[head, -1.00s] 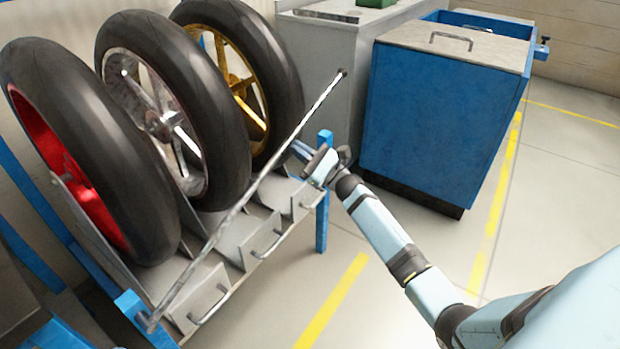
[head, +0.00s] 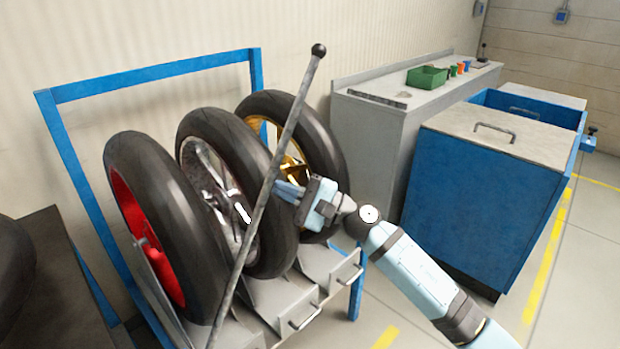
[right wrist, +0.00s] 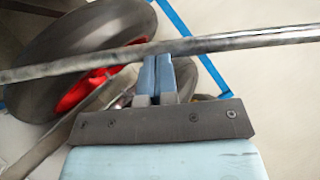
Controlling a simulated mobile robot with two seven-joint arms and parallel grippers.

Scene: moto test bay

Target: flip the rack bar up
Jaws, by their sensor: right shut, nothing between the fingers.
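The rack bar (head: 283,140) is a long grey metal rod with a dark knob at its upper end. In the head view it rises steeply to the right in front of the wheels, its lower end near the bottom edge. My right gripper (head: 283,191) is shut and empty, its blue fingertips right at the bar's right side. In the right wrist view the bar (right wrist: 236,41) crosses the picture just beyond the shut fingertips (right wrist: 156,62). They look against the bar, but I cannot be sure of contact. My left gripper is not in view.
Wheels with red (head: 135,225), silver (head: 220,185) and gold (head: 290,165) rims stand in the blue-framed rack (head: 155,77) behind the bar. A grey counter (head: 370,150) and a blue cabinet (head: 470,200) stand to the right. Floor shows at the lower right.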

